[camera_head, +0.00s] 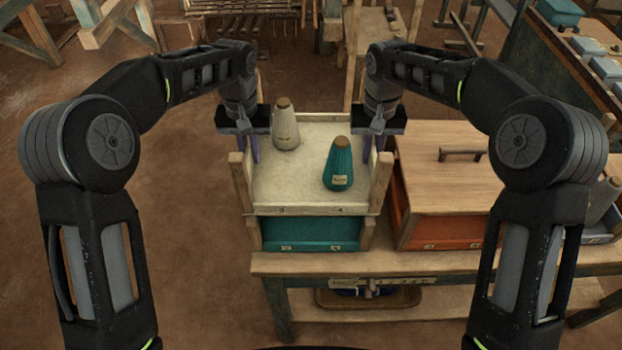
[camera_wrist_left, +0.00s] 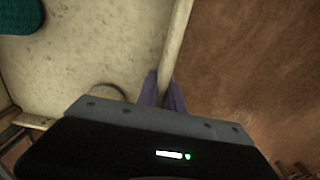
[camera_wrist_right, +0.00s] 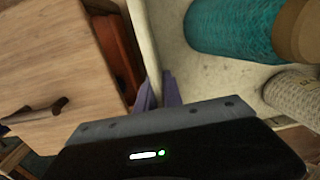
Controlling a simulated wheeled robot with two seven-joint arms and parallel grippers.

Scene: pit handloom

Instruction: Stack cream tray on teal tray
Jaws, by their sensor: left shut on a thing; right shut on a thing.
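The cream tray (camera_head: 300,183) sits directly above the teal tray (camera_head: 310,233) on the wooden bench; whether they touch all round I cannot tell. A cream cone (camera_head: 285,128) and a teal cone (camera_head: 339,166) stand upright in the cream tray. My left gripper (camera_head: 252,150) is shut on the tray's left wall, which shows between its purple fingers in the left wrist view (camera_wrist_left: 162,90). My right gripper (camera_head: 373,146) is shut on the right wall, seen in the right wrist view (camera_wrist_right: 157,88). The teal tray is mostly hidden; its front panel shows.
An orange box with a wooden lid and handle (camera_head: 445,180) stands close to the right of the trays. A blue tray with a grey cone (camera_head: 601,208) is at the far right. The floor left of the bench (camera_head: 150,250) is clear.

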